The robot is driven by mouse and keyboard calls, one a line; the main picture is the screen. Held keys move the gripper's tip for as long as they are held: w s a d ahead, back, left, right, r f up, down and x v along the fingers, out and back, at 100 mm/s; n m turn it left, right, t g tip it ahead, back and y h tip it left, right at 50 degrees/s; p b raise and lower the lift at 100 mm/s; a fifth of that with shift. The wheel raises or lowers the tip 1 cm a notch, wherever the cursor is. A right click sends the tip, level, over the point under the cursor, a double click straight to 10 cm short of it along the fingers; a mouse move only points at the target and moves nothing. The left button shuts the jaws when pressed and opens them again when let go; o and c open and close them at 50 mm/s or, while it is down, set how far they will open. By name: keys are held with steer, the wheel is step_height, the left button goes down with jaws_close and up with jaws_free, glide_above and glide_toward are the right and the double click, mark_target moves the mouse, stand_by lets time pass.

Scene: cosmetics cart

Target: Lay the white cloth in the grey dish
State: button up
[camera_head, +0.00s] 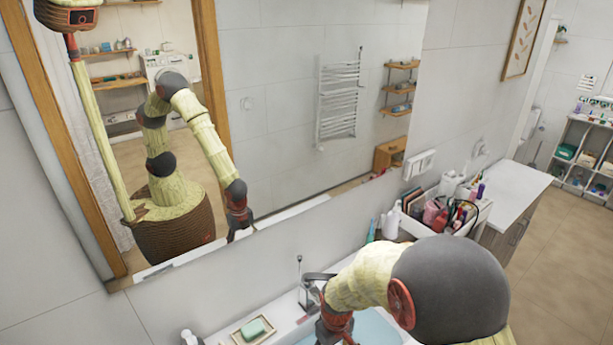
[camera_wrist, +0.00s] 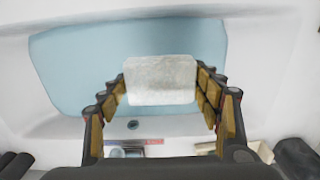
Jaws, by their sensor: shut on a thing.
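The white cloth (camera_wrist: 160,82) is a pale, slightly mottled rectangle in the wrist view. My gripper (camera_wrist: 161,88) is shut on it, with a finger at its left and right edges. Cloth and gripper are over the pale blue basin of the sink (camera_wrist: 75,70) in that view. I cannot make out the grey dish with certainty in either view.
A tray with green soap (camera_head: 253,329) lies on the sink ledge left of the faucet (camera_head: 310,290). A bin of cosmetics (camera_head: 450,210) stands at the back right beside a white counter (camera_head: 510,190). A large mirror (camera_head: 290,110) covers the wall behind the sink.

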steer(key=shift+w+r+m, duration=0.2)
steer(key=shift+m, duration=0.5)
steer(key=w+d+f+m+b, duration=0.5)
steer(key=d+f+b, duration=0.2)
steer(key=d+b, duration=0.2)
steer(key=shift+w+d+f, duration=0.3)
steer(key=shift+w+d, duration=0.05)
steer(key=shift+d, duration=0.05)
